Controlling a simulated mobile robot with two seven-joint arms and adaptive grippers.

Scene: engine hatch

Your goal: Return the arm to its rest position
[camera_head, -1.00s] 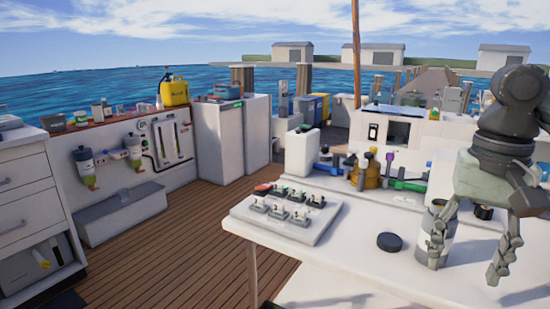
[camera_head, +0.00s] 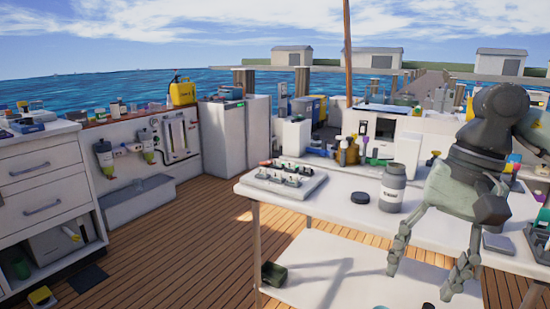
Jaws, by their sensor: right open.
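My right gripper (camera_head: 424,284) hangs at the right of the head view, fingers pointing down and spread apart, with nothing between them. It appears in front of the white table (camera_head: 340,204), below the tabletop's front edge in the picture. My right arm (camera_head: 497,118) comes in from the right edge. A grey-and-white jar (camera_head: 391,190) stands upright on the table, left of the gripper and apart from it. A dark round lid (camera_head: 360,198) lies on the table left of the jar. My left gripper is not in view.
A tray with several small switch-like parts (camera_head: 282,180) lies on the table's left end. Bottles (camera_head: 350,151) stand at the table's back. A white drawer cabinet (camera_head: 40,190) stands at far left. The wooden deck (camera_head: 190,250) between is mostly open; a dark green object (camera_head: 273,274) is on the lower shelf.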

